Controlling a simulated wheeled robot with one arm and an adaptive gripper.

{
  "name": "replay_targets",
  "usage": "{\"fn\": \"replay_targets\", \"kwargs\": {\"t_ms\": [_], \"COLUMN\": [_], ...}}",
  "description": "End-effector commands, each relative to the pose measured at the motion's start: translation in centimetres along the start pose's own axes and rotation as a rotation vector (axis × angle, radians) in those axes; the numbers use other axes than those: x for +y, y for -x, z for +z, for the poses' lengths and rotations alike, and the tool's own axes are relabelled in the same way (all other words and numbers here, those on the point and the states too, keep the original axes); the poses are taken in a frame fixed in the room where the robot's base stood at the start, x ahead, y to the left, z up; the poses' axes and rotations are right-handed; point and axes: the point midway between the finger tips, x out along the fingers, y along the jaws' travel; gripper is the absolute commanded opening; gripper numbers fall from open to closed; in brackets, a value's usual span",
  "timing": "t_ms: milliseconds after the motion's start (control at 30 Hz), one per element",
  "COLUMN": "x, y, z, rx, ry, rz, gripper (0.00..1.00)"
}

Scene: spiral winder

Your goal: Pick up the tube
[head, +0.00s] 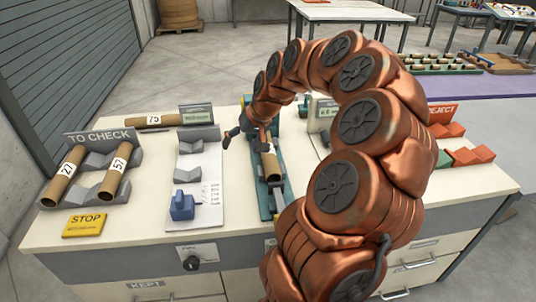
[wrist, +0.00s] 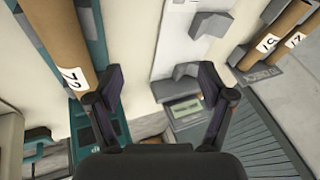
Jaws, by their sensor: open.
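Several brown cardboard tubes are in view, and which one is meant is not shown. One tube (head: 269,163) lies in the teal fixture (head: 281,187) below my gripper; in the wrist view this tube (wrist: 66,42) is at left, labelled 72. My gripper (head: 247,137) is open and empty. In the wrist view, the fingers (wrist: 163,88) are apart, with tube 72 outside them, beside the left finger.
A grey-white station with V-blocks (head: 188,147) and a blue block (head: 182,206) stands left of the fixture. A yellow STOP plate (head: 85,225) is at the front left. Red REJECT blocks (head: 447,130) are at right. My arm covers much of the right side.

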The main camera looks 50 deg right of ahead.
Motion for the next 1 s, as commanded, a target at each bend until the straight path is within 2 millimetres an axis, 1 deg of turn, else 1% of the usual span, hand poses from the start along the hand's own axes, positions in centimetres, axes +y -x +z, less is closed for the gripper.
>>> {"fn": "replay_targets", "kwargs": {"t_ms": [33,100,200,300,433,600,867,1000], "x": [2.9,6.1,9.9,12.2,13.2,13.3,13.4,13.7], "y": [-0.2,-0.3,-0.3,-0.3,-0.8,-2.4,-3.7,-5.2], "z": [-1.3,-2.5,-3.5,-4.0,-4.1,-4.3,-4.2,-4.2], "rx": [0.031,0.069,0.109,0.132,0.137,0.138,0.137,0.137], "ry": [-0.051,-0.106,-0.165,-0.200,-0.213,-0.213,-0.213,-0.213], "rz": [0.007,0.014,0.030,0.040,0.045,0.045,0.043,0.043], "gripper": [0.81,0.81,0.81,0.81,0.81,0.81,0.81,0.81]}}
